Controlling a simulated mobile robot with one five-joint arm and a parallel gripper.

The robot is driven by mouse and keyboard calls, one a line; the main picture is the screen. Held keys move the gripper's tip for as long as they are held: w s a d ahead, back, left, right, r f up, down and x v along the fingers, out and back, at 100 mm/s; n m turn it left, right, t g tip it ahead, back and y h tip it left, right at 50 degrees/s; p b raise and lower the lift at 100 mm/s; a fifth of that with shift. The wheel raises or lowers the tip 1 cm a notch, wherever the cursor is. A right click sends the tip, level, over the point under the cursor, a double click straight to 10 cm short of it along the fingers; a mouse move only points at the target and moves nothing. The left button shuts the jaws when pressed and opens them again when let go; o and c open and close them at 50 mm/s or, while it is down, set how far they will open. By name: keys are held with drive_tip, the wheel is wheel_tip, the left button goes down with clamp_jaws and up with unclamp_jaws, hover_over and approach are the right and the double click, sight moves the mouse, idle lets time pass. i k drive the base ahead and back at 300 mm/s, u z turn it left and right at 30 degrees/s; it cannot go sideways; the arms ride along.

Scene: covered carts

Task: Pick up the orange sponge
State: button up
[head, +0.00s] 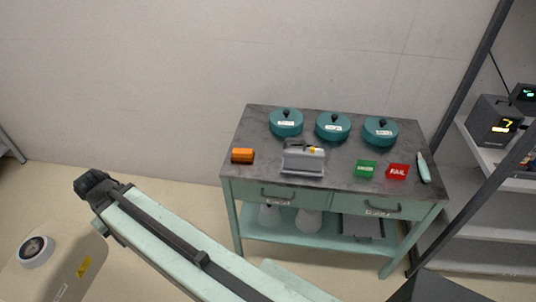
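The orange sponge (242,155) is a small block lying on the dark top of the teal cart (265,181), near its front left corner. My gripper (92,184) is the dark end of my pale green arm, at the lower left of the head view. It is well to the left of the cart and apart from the sponge. Its fingers are small and dark here, so I cannot tell whether it is open or shut.
Several teal lidded pots, such as the left one (286,123), stand along the cart's back. A metal shelf (490,215) stands right.

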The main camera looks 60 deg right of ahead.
sight(239, 154)
drive_tip(key=u, duration=0.15)
drive_tip(key=i, duration=0.9)
drive_tip(key=z, duration=0.05)
